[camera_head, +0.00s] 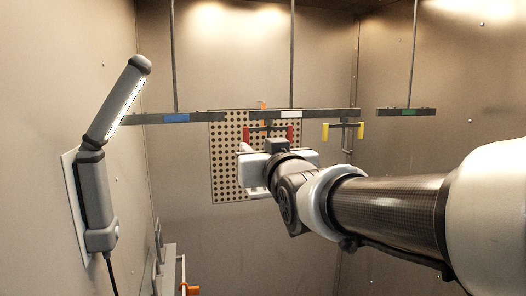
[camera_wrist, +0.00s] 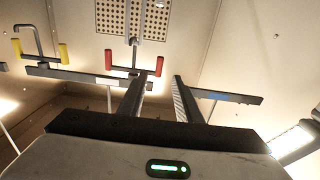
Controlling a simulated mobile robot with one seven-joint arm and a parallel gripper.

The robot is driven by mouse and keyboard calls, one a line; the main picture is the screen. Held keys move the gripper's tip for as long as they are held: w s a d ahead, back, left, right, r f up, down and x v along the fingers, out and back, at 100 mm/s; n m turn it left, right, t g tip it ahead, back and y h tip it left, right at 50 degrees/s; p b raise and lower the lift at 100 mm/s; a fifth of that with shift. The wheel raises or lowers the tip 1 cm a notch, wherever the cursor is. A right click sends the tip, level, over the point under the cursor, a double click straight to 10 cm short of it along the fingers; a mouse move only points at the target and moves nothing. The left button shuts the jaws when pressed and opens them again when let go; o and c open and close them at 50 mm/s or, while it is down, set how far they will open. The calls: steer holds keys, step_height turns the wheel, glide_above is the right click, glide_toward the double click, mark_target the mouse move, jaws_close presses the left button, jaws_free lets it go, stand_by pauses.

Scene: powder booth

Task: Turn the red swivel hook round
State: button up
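The red swivel hook has a dark crossbar (camera_head: 268,128) with an upright red end at each side. It hangs under the middle overhead bar, in front of the perforated panel. In the wrist view the red hook (camera_wrist: 133,68) is ahead of my gripper (camera_wrist: 161,77). My gripper's two fingers are apart with nothing seen held between them. The hook's right red end shows in the gap between the fingertips. I cannot tell if it is between the fingers or just beyond them. In the head view my wrist hides the space below the hook.
A yellow-ended hook (camera_head: 343,131) hangs to the right. Overhead bars carry a blue label (camera_head: 176,118), a white label (camera_head: 291,114) and a green label (camera_head: 408,112). The perforated panel (camera_head: 226,170) stands behind. A lamp (camera_head: 96,190) is on the left wall.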

mark_target(247, 140)
steer(key=p+x, duration=0.1)
steer(key=x, duration=1)
steer(key=shift+w+a+f+p, duration=0.1)
steer(key=shift+w+p, duration=0.2)
steer(key=shift+p, duration=0.1)
steer(key=c, duration=0.6)
